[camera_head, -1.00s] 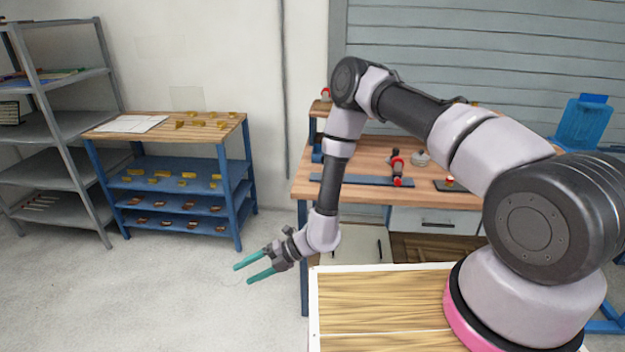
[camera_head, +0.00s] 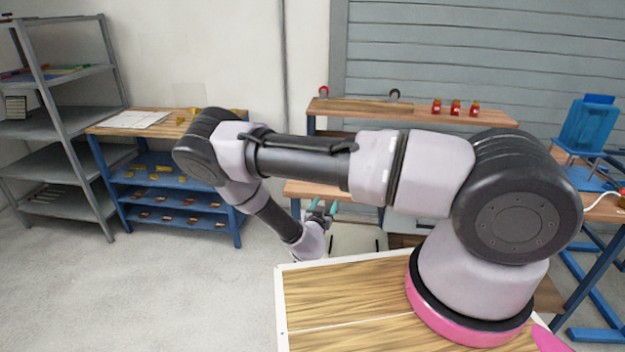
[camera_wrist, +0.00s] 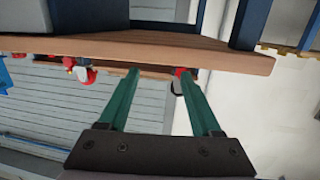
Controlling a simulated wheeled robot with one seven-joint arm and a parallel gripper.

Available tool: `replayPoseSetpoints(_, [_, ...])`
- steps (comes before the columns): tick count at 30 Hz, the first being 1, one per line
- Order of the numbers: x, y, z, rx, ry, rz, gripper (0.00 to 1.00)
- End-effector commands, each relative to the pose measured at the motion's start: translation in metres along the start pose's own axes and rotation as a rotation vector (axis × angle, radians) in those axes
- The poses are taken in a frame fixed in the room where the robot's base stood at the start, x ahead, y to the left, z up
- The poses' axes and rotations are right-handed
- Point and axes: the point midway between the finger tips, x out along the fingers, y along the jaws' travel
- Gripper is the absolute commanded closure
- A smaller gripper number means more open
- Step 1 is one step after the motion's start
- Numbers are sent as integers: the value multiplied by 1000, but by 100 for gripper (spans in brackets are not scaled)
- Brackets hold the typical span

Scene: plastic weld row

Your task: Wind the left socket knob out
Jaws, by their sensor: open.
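My gripper (camera_head: 321,206) has two green fingers and is open and empty, at the front edge of the workbench (camera_head: 300,188). In the wrist view, which is upside down, the open gripper (camera_wrist: 158,74) points toward the bench edge (camera_wrist: 130,46). A red part (camera_wrist: 85,73) with a pale body shows beyond that edge, left of the fingers. Another red part (camera_wrist: 181,72) shows by the right fingertip, partly hidden. I cannot tell which of these, if either, is the left socket knob. In the head view my arm hides most of the bench top.
A raised shelf (camera_head: 350,106) behind the bench carries a red hook-shaped item (camera_head: 323,91), a grey one (camera_head: 394,95) and three red jars (camera_head: 455,107). A blue rack (camera_head: 170,178) and grey shelving (camera_head: 60,120) stand left. The floor (camera_head: 120,290) at front left is clear.

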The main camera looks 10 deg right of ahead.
Motion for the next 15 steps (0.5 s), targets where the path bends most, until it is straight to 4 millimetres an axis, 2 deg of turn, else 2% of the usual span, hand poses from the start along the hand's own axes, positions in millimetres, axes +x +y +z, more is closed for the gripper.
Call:
replayPoseSetpoints(1, [0, -12, -10, -38, 41, -47, 34])
replayPoseSetpoints(3, [0, -23, -21, -74, 81, -91, 34])
replayPoseSetpoints(8, [8, -30, -28, -93, 107, -116, 34])
replayPoseSetpoints(15, [50, -34, -32, -89, 106, -111, 34])
